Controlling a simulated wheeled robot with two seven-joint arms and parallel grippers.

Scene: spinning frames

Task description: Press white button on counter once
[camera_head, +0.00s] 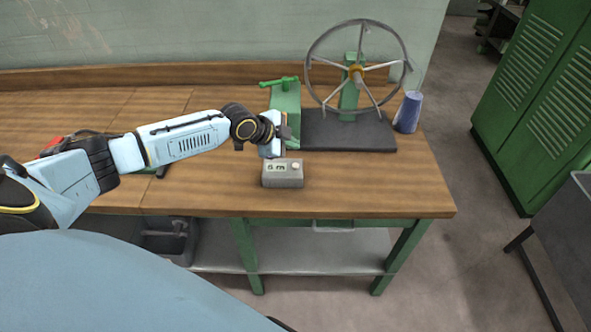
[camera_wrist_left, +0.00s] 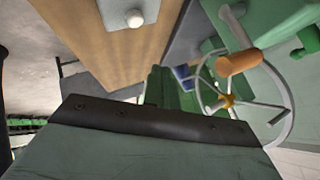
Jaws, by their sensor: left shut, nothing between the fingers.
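The white button (camera_head: 295,166) sits on the right part of the top of a small grey box (camera_head: 283,181) on the wooden counter (camera_head: 350,190). The box has a small display left of the button. In the left wrist view the white button (camera_wrist_left: 135,19) shows at the top, on the box (camera_wrist_left: 118,11). My left gripper (camera_head: 284,132) is shut and empty, just behind and above the box, apart from the button. In the left wrist view dark gripper parts fill the lower half and the fingertips cannot be made out. My right gripper is not in view.
A spinning wheel (camera_head: 313,87) on a dark base (camera_head: 370,137) stands behind the box, with a green machine part (camera_head: 285,97) close to my left gripper. A blue cone-shaped spool (camera_head: 408,112) stands at right. The counter in front and right of the box is clear.

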